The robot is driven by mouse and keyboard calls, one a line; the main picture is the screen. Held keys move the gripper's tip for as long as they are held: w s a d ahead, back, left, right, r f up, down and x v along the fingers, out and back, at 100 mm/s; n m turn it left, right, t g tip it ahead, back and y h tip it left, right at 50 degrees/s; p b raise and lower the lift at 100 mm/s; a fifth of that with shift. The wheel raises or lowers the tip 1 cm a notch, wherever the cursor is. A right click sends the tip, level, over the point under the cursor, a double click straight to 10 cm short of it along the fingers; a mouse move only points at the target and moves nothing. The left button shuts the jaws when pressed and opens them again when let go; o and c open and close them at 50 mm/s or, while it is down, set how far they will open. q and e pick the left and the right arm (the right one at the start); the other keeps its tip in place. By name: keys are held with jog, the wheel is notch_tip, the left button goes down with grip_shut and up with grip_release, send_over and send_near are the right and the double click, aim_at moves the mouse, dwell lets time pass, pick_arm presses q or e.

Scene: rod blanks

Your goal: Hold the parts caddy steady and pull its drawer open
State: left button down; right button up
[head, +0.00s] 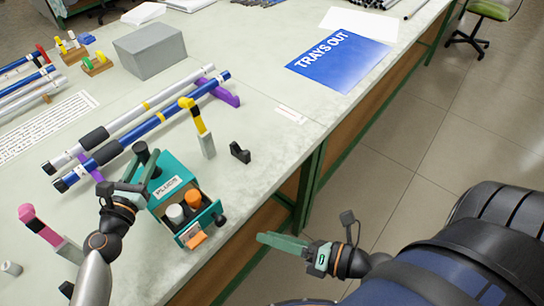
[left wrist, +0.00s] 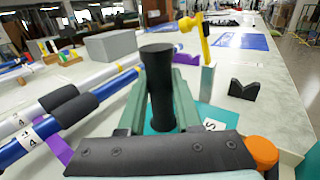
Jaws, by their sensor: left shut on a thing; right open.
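The teal parts caddy (head: 172,172), labelled PLUGS, stands near the table's front edge. Its drawer (head: 207,222) sticks out toward the lower right, with a white-grey plug and an orange plug (head: 193,199) showing inside. A dark knob (head: 221,221) is on the drawer's front side. My left gripper (head: 149,170) is shut on the caddy's black post (left wrist: 158,92); in the left wrist view the post stands upright between the green fingers. My right gripper (head: 272,241) is open and empty, beyond the table edge over the floor, to the right of the drawer and apart from it.
Long blue and silver rods (head: 150,122) lie on purple supports behind the caddy. A yellow-headed piece (head: 196,115) and a black V-block (head: 240,152) stand right of it. A pink-headed piece (head: 40,225) is at left. A grey box (head: 150,50) and blue TRAYS OUT sheet (head: 338,60) lie farther back.

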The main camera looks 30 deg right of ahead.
pick_arm(q)
jog(key=c, duration=0.5)
grip_release()
jog(key=shift+a, duration=0.1)
